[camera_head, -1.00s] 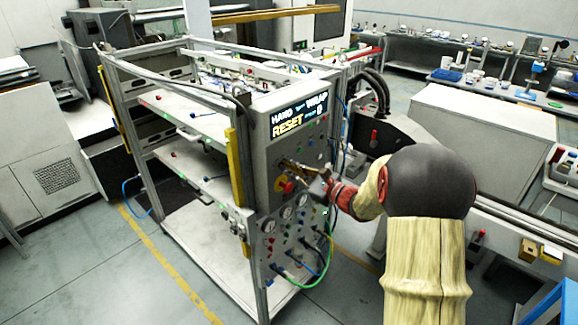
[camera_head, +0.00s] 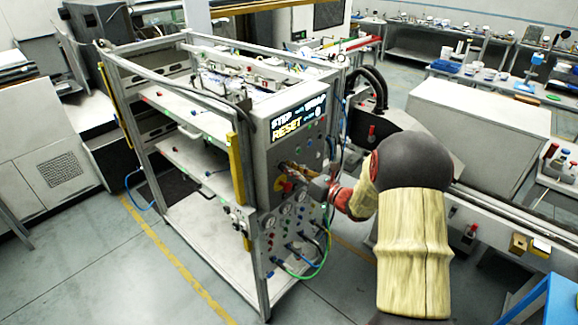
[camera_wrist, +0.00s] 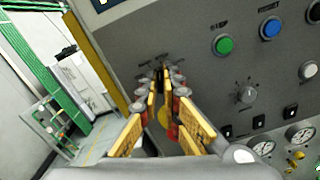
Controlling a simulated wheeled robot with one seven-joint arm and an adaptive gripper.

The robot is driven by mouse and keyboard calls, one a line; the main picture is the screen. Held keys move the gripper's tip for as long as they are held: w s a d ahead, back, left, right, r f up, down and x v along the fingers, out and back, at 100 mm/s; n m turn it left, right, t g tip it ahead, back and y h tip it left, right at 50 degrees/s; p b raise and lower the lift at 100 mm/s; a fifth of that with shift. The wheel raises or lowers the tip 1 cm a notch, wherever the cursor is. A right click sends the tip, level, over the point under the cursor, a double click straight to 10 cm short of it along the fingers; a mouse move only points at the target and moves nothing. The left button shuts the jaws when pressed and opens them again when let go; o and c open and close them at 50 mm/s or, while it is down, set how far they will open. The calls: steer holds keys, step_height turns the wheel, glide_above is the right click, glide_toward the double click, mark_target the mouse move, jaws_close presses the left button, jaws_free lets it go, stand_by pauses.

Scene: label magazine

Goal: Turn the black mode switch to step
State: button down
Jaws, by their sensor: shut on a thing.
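The grey control panel (camera_head: 268,160) stands at the end of the metal rack. Its display (camera_head: 298,120) has STEP at the upper left, with WRAP beside it and RESET below. My gripper (camera_head: 286,166) is at the panel face, below the display. In the wrist view my gripper (camera_wrist: 160,72) has its yellow-padded fingers converging at the panel, shut on the black mode switch. The fingertips hide most of the switch, so its pointer direction cannot be read.
A red emergency stop on a yellow plate (camera_head: 283,185) is just below my fingers. In the wrist view, a green button (camera_wrist: 224,45), a blue button (camera_wrist: 270,28) and a grey knob (camera_wrist: 246,94) are to the right. Hoses (camera_head: 312,262) hang lower on the panel.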

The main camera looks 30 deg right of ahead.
steer(key=shift+f+m, duration=0.1)
steer(key=shift+m, duration=0.2)
steer(key=c, duration=2.1)
jaws_free()
steer(key=shift+o, duration=0.5)
steer(key=v, duration=1.2)
